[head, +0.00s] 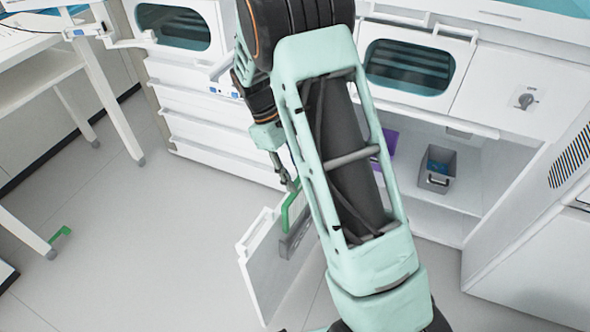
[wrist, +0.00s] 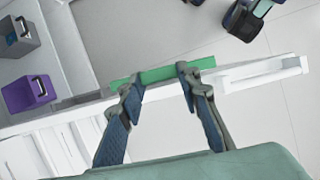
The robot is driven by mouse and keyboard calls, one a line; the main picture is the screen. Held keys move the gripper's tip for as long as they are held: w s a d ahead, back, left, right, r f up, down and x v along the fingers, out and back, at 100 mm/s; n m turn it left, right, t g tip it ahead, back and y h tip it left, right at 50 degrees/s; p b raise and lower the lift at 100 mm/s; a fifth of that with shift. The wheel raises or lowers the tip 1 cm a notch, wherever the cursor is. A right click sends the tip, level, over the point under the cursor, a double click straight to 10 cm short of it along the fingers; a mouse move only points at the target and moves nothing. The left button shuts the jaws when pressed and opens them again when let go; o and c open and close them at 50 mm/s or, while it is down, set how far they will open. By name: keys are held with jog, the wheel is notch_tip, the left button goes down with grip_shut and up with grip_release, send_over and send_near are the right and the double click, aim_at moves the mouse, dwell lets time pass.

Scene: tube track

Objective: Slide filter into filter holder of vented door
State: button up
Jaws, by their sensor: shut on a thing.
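The vented door appears to be the open white door panel (head: 262,262), hanging out over the floor left of my arm in the head view. Its edge runs across the wrist view as a long white strip (wrist: 255,73). A green piece (head: 290,208), apparently the filter, is at the door's upper right, beside a grey part (head: 296,232) that may be the holder. My gripper (head: 291,185) is shut on the green piece. In the wrist view, my gripper's fingertips (wrist: 159,82) meet the green bar (wrist: 165,75) along the door's edge. Whether it sits inside the holder cannot be told.
A grey bin (head: 437,170) and a partly hidden purple bin (wrist: 28,93) stand in the open lower cabinet. White drawers (head: 215,130) stand behind the door. A white table (head: 35,75) is at the far left.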

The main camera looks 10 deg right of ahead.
jog(key=shift+w+f, duration=0.3)
jog(key=shift+w, duration=0.3)
notch_tip(320, 180, down, 4)
jog(key=b, duration=0.3)
jog(key=shift+s+b, duration=0.1)
jog(key=shift+b, duration=0.2)
jog(key=shift+f+p, duration=0.1)
jog(key=shift+p, duration=0.2)
jog(key=shift+f, duration=0.15)
jog(key=shift+f+b, duration=0.8)
jog(key=shift+f, duration=0.55)
jog(key=shift+a+f, duration=0.1)
